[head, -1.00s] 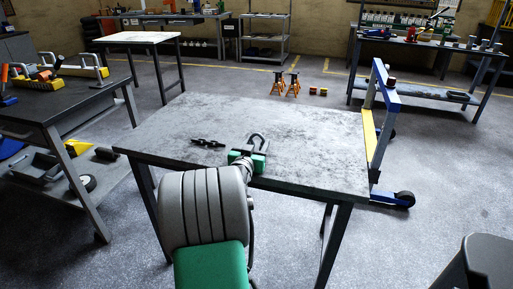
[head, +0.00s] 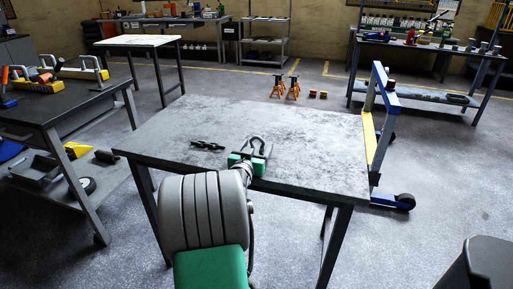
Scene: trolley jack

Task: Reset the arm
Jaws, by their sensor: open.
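My gripper (head: 257,153) is over the near part of the grey worktable (head: 300,125), with its green body towards me. Its fingers are open. A dark U-shaped metal piece, like a shackle (head: 257,141), shows at the fingers, its curved end pointing away from me. It appears to lie on the tabletop, and its near end is partly hidden by my gripper. I cannot tell whether the fingers touch it. A small black jagged piece (head: 207,145) lies on the table to the left of my gripper, apart from it.
A blue wheeled frame (head: 387,100) stands at the table's right edge. A dark bench (head: 60,108) with tools is on the left. Orange jack stands (head: 293,88) are on the floor behind. The far and right parts of the tabletop are clear.

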